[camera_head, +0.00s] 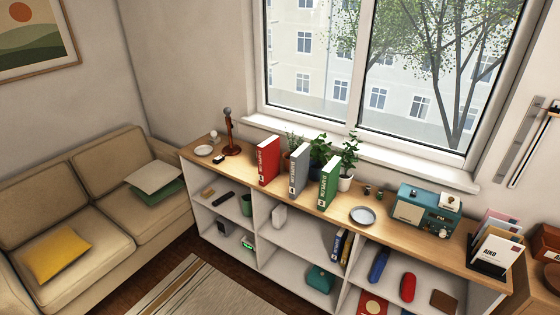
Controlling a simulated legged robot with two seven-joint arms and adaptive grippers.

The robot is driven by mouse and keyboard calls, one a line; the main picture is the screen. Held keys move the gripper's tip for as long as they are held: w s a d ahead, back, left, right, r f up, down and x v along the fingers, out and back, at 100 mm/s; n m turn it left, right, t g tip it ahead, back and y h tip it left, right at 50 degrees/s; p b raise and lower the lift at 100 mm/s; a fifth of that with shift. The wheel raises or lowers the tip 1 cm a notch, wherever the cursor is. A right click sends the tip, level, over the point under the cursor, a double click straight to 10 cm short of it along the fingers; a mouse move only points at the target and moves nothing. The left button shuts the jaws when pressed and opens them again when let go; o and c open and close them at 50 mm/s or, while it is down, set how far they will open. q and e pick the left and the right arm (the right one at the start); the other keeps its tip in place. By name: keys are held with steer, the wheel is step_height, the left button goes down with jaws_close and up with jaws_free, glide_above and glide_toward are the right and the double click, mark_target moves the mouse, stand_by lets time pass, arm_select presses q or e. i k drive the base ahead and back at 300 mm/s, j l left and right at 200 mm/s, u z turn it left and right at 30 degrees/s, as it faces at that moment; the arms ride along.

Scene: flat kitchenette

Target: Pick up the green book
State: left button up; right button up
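The green book (329,184) stands upright on the wooden top of a low white shelf unit, below the window. It is the rightmost of three spaced upright books and has white lettering on its spine. A grey book (299,170) stands to its left, and a red book (268,160) stands further left. A potted plant (347,164) is close behind the green book on its right. Neither of my grippers shows in the head view.
The shelf top (394,220) also bears a plate (362,215), a teal radio (426,208) and a brown stand (231,132). A magazine holder (490,255) is at the right end. A sofa (90,205) is at left; a rug (185,292) lies in front.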

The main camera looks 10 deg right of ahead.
mark_target(330, 175)
steer(key=i+u, duration=0.4)
steer(key=i, duration=0.4)
steer(key=i+l+u, duration=0.15)
steer(key=i+u, duration=0.25)
steer(key=i, duration=0.35)
steer(key=i+j+z, duration=0.2)
steer(key=i, duration=0.15)
steer(key=i+z, duration=0.2)
steer(key=i, duration=0.15)
